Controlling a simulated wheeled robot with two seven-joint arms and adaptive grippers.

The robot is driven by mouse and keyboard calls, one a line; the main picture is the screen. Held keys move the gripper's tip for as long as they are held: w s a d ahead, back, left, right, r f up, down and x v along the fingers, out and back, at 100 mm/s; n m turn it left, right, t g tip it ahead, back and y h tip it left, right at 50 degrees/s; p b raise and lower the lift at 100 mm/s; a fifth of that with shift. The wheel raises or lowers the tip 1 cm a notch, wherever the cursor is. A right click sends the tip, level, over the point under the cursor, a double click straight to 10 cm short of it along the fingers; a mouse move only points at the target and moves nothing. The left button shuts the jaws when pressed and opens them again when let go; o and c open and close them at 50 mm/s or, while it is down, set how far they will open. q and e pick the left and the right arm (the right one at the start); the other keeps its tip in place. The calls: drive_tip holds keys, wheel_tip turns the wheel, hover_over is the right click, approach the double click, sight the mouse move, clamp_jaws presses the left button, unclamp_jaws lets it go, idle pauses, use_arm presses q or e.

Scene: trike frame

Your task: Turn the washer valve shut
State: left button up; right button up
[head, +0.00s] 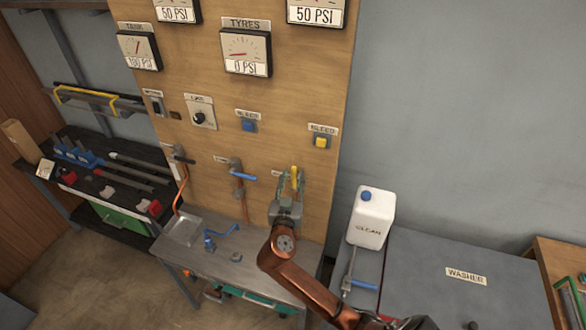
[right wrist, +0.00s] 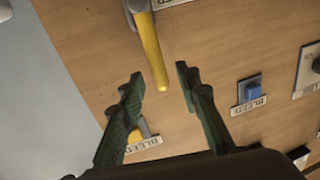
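A yellow valve handle (head: 294,176) points up on the wooden panel, beside a label mostly hidden by my right gripper. My right gripper (head: 291,186) is open at this handle. In the right wrist view the yellow handle (right wrist: 155,55) has its end between the two open fingertips (right wrist: 160,76); I cannot tell whether they touch it. A blue-handled valve (head: 243,176) and another valve (head: 183,158) sit on pipes to the left. My left gripper is not in view.
Gauges (head: 246,53) and bleed buttons, one blue (head: 248,125) and one yellow (head: 321,141), are on the panel above. A metal bench (head: 220,262) stands below. A white jug (head: 371,217) stands to the right of my right arm.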

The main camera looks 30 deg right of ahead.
sight(294, 174)
drive_tip(key=x, duration=0.2)
drive_tip(key=shift+w+d+p, duration=0.25)
drive_tip(key=shift+p, duration=0.05)
drive_tip(key=shift+w+d+f, duration=0.1)
drive_tip(key=shift+w+d, duration=0.1)
drive_tip(key=shift+w, duration=0.1)
drive_tip(key=shift+s, duration=0.1)
drive_tip(key=c, duration=0.8)
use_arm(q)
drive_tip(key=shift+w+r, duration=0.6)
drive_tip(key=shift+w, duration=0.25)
use_arm(e)
clamp_jaws()
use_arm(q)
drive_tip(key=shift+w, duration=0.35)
